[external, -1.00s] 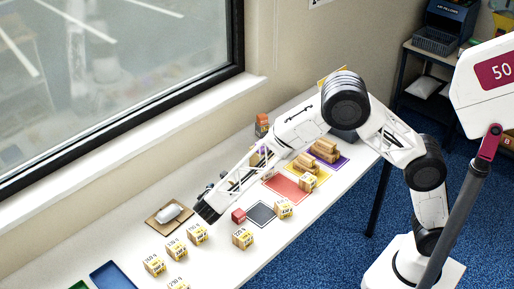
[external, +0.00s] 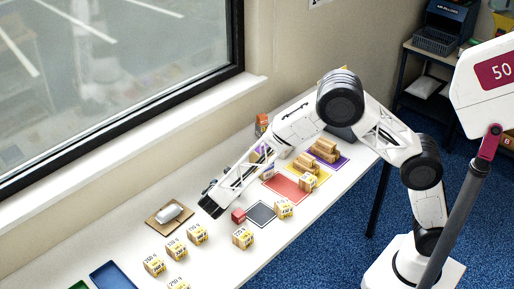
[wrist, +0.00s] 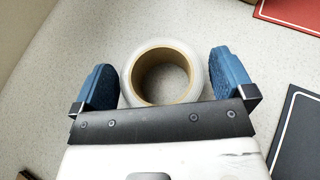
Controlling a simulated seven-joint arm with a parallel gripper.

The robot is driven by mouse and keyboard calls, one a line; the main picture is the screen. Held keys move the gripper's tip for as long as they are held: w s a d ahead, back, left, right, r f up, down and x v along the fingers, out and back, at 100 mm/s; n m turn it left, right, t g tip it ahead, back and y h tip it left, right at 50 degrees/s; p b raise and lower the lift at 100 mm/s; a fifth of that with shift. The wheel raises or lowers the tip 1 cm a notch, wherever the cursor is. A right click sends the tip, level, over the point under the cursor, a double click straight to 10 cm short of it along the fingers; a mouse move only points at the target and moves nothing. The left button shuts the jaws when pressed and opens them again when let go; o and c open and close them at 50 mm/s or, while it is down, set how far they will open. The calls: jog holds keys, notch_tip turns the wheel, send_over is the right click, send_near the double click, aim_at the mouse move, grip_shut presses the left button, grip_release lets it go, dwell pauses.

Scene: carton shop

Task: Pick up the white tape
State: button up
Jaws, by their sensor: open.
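The white tape (wrist: 163,47) is a roll with a brown cardboard core, lying flat on the table in the wrist view. My gripper (wrist: 164,72) is open, with one blue finger pad on each side of the roll. The pads are close to the roll's sides; whether they touch it I cannot tell. In the external view my gripper (external: 211,205) is low over the table, left of a small red block (external: 238,216). The tape cannot be made out there.
A dark mat (external: 262,213) and a red mat (external: 287,189) lie to the right. A brown tray (external: 156,219) with a white item sits to the left. Several labelled cartons (external: 196,234) stand nearer the front. The window ledge (external: 120,170) runs along the back.

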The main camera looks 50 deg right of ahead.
jog(key=c, duration=0.8)
jog(key=shift+o, duration=0.2)
jog(key=shift+r, duration=0.15)
notch_tip(320, 180, up, 10)
dwell(0.3)
dwell(0.4)
